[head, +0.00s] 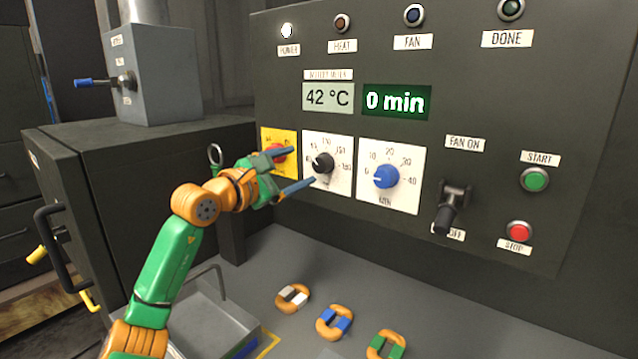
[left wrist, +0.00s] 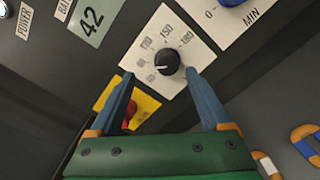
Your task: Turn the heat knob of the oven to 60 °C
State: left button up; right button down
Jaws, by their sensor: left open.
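The oven's heat knob (head: 322,163) is black, with a white pointer line, on a white dial plate (head: 342,180) with temperature marks. It also shows in the left wrist view (left wrist: 168,62). The display (head: 328,97) above it reads 42 °C. My left gripper (head: 303,167) is open, with its blue fingers pointing at the panel. In the left wrist view the knob lies ahead of the gap between the fingertips, and the fingers do not appear to touch it. My right gripper is not in view.
A red knob on a yellow plate (head: 291,172) sits left of the dial, close to my fingers. A blue minutes knob (head: 386,176) is to the right, then a black fan lever (head: 452,207).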

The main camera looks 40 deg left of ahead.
aim_at(318, 165)
pick_arm(q)
jog(key=w+p, duration=0.3)
jog(key=shift+w+a+f, duration=0.2)
jog(key=shift+f, duration=0.1)
jog(key=w+p, duration=0.1)
jog(key=w, duration=0.1)
jog(key=w+p, duration=0.1)
jog(key=shift+w+a+f, duration=0.15)
jog(key=shift+w+f, duration=0.2)
jog(key=shift+f, duration=0.05)
jog(key=shift+w+f, duration=0.1)
jog(key=shift+w, duration=0.05)
jog(key=shift+f, duration=0.1)
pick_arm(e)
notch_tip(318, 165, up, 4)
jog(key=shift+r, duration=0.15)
pick_arm(q)
grip_shut()
